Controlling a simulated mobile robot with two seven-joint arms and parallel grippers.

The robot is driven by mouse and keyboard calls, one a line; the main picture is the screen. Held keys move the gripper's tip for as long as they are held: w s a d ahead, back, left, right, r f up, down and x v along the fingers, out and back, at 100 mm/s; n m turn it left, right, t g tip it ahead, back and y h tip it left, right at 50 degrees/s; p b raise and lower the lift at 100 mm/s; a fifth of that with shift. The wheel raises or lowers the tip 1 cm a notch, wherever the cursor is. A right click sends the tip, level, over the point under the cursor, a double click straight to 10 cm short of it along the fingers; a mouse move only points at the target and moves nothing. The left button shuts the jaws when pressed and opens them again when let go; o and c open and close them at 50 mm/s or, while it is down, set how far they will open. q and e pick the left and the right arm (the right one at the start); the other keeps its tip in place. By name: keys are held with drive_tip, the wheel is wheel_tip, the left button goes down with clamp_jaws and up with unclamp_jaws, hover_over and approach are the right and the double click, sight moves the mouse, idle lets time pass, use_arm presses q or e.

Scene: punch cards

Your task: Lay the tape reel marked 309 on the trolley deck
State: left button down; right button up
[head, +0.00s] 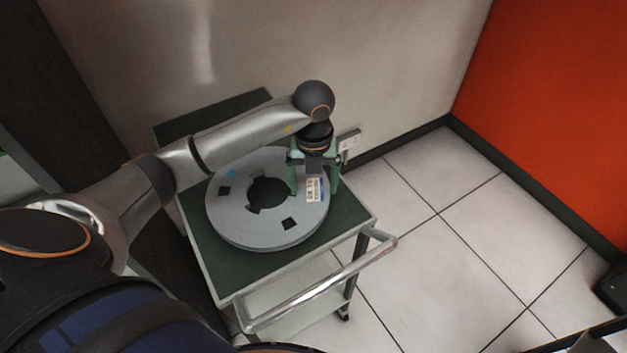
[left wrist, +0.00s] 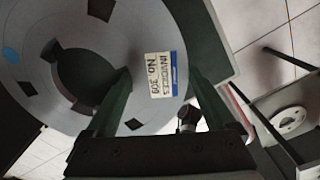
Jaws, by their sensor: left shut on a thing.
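The tape reel (head: 228,215) is a large grey ring with a round centre hole and small square openings. Its label reads "INVOICES No 309" in the left wrist view (left wrist: 161,76). It lies flat over the dark green trolley deck (head: 233,276); I cannot tell whether it fully rests on it. My left gripper (head: 314,184) is shut on the reel's right side, one green finger at the centre hole and the other outside the rim. The fingers also show in the left wrist view (left wrist: 160,95). My right gripper is not in view.
The trolley's chrome handle (head: 322,286) runs along its near right side. A pale lower shelf (head: 290,308) shows below the deck. A wall (head: 375,60) stands behind, with an orange wall (head: 560,110) at right.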

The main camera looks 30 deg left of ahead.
sight(314, 190)
use_arm(q)
drive_tip(key=shift+f+b, duration=0.35)
drive_tip(key=shift+f, duration=0.3)
drive_tip(key=shift+f+b, duration=0.6)
drive_tip(key=shift+f, duration=0.45)
idle(1.8)
unclamp_jaws()
drive_tip(key=shift+f, duration=0.1)
drive_tip(key=shift+r+p, duration=3.6)
drive_tip(key=shift+r, duration=1)
drive_tip(key=shift+f, duration=0.1)
